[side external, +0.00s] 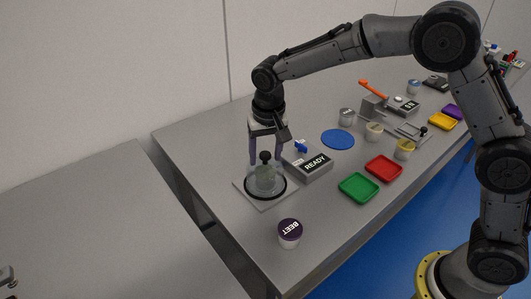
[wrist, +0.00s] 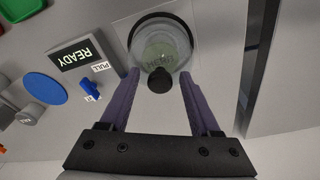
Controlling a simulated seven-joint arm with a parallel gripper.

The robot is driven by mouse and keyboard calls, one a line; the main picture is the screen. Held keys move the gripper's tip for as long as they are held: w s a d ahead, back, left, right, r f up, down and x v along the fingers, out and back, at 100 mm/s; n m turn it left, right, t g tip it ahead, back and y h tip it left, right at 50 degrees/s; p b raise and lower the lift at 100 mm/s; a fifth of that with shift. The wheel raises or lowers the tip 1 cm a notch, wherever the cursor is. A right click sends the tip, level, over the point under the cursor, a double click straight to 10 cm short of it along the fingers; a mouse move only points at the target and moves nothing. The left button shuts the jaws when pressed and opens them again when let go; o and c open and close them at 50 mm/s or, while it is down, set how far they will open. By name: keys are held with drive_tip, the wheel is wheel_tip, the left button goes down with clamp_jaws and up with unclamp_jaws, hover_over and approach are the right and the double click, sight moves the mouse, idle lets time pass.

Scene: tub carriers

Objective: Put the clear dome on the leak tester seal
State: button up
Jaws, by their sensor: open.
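The clear dome (side external: 265,179) stands upright on the leak tester seal, a black ring (side external: 284,191) on a pale square plate (side external: 262,203). The dome also shows in the wrist view (wrist: 181,47). A pale greenish thing with blurred lettering shows through it. The dome's black knob (wrist: 160,80) is on top. My gripper (side external: 265,163) is open, with its purple fingers on either side of the knob. Gaps show between knob and fingers in the wrist view (wrist: 160,73). The tester box (side external: 308,167) reads READY and has a blue lever (side external: 301,146).
A purple-lidded BEET tub (side external: 290,232) stands near the front edge. Green (side external: 359,187) and red (side external: 383,168) trays and a blue disc (side external: 337,139) lie to the right. Several tubs and an orange-handled device (side external: 374,104) stand farther back. The table left of the plate is clear.

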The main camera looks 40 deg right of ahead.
sight(267, 168)
drive_tip(key=shift+r, duration=0.1)
wheel_tip(267, 168, up, 11)
drive_tip(key=s, duration=0.2)
drive_tip(key=s+d+r+t, duration=0.1)
drive_tip(key=s+d+r, duration=0.3)
drive_tip(key=s+r, duration=0.15)
drive_tip(key=s+d+f+n+t, duration=0.1)
drive_tip(key=s+d+f, duration=0.1)
drive_tip(key=s, duration=0.6)
drive_tip(key=s+d+f+n+t, duration=0.1)
drive_tip(key=s+d+n, duration=0.1)
drive_tip(key=s, duration=0.6)
drive_tip(key=s+d+f+n+t, duration=0.1)
drive_tip(key=s+d, duration=0.3)
drive_tip(key=s, duration=0.4)
drive_tip(key=shift+f+y, duration=0.4)
drive_tip(key=shift+f, duration=0.4)
